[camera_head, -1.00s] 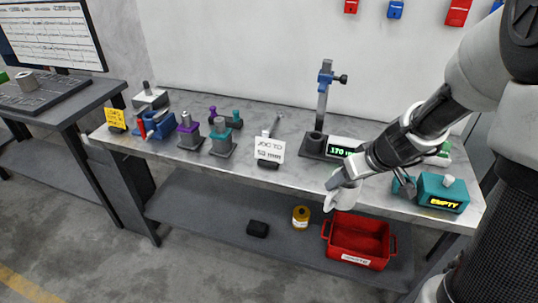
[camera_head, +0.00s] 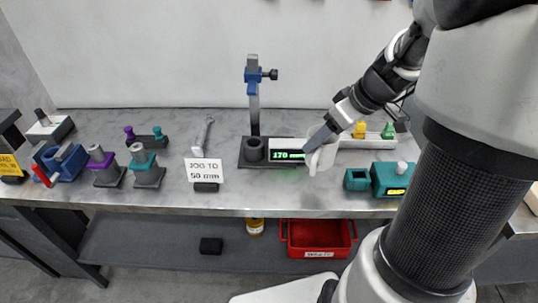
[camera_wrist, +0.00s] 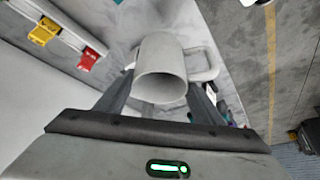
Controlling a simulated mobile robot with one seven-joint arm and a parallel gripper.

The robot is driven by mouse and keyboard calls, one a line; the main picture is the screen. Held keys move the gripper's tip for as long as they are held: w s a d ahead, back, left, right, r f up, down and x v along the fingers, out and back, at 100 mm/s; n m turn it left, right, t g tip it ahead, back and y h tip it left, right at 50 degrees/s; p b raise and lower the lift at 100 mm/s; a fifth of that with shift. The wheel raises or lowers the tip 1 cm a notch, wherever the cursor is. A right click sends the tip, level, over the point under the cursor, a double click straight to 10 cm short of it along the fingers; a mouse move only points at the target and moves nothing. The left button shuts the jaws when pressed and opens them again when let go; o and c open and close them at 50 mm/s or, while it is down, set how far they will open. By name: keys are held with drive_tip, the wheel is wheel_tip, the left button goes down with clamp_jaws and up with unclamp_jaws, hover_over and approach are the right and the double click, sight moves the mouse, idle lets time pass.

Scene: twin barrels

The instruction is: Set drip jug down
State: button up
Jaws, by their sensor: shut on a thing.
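The drip jug is a white cup with a loop handle. In the head view the jug (camera_head: 323,160) is in my gripper (camera_head: 322,140), in front of the bench's back half, right of the green 170 display. In the wrist view the jug (camera_wrist: 160,60) sits between the two dark fingers (camera_wrist: 160,100), its round mouth facing the camera and its handle to the right. My gripper is shut on it. The jug appears held above the grey bench top (camera_head: 290,200); the exact gap cannot be told.
A dark stand (camera_head: 254,150) with a blue clamp is left of the jug. A teal box (camera_head: 390,180) reading EMPTY is to the right. A sign (camera_head: 206,170) and several small fixtures fill the left side. Bench surface in front of the jug is clear. A red bin (camera_head: 318,238) is on the shelf below.

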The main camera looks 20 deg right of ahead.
sight(335, 154)
wheel_tip(335, 154, down, 10)
drive_tip(key=shift+b, duration=0.9)
drive_tip(key=shift+f+b, duration=0.2)
drive_tip(key=shift+b, duration=0.1)
drive_tip(key=o, duration=1.1)
drive_tip(key=shift+r, duration=0.1)
drive_tip(key=shift+r+p, duration=0.2)
drive_tip(key=shift+p, duration=0.25)
drive_tip(key=p+v, duration=0.1)
drive_tip(key=v, duration=1.1)
drive_tip(key=shift+s+f, duration=0.1)
drive_tip(key=shift+s, duration=0.05)
